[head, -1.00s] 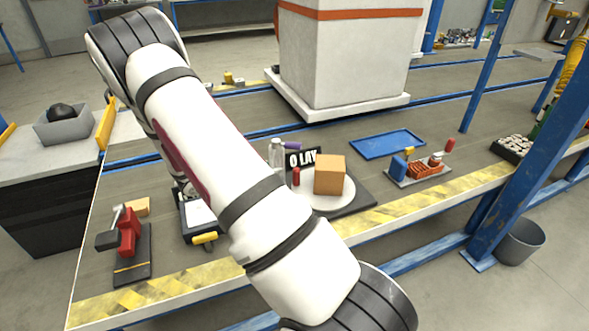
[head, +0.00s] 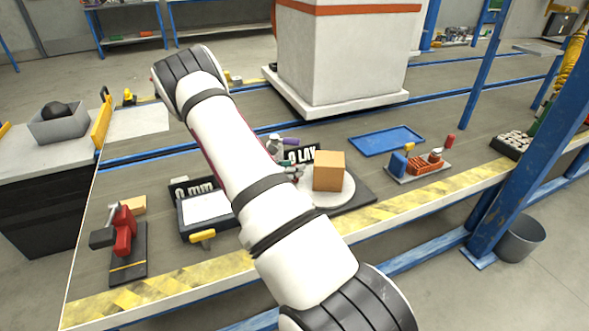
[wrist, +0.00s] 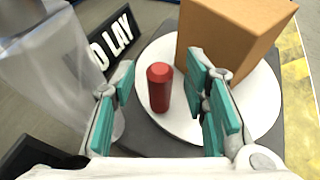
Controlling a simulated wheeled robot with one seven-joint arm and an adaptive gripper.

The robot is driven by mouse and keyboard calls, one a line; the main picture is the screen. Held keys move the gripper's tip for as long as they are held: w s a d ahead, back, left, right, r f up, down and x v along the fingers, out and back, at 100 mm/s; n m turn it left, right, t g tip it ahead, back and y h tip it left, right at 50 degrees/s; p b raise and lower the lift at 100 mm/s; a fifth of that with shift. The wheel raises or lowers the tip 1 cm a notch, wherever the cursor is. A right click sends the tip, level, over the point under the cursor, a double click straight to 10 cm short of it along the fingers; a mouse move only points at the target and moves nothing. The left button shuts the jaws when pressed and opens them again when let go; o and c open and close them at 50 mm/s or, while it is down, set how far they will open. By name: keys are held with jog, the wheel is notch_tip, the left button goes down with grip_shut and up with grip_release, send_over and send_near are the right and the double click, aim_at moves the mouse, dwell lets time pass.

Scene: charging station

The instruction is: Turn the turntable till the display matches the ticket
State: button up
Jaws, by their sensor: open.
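The turntable (head: 341,196) is a round white plate on a dark base, right of my arm in the head view; its plate (wrist: 184,128) fills much of the wrist view. An orange-brown box (head: 329,171) stands on it, also in the wrist view (wrist: 230,40). A red cylindrical peg (wrist: 159,88) stands upright near the plate's edge. My gripper (wrist: 165,100) is open, with teal pads on either side of the peg; I cannot tell whether they touch it. A black display (wrist: 112,42) reads "O LAY", its start partly hidden. No ticket can be made out.
A clear bottle-like object (wrist: 55,70) stands close left of my gripper. A blue tray (head: 387,141) and a rack with small parts (head: 419,165) lie right. A red clamp (head: 123,232) and a device with a white panel (head: 207,207) are left.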

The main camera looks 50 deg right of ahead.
jog(key=shift+x, duration=0.9)
grip_shut()
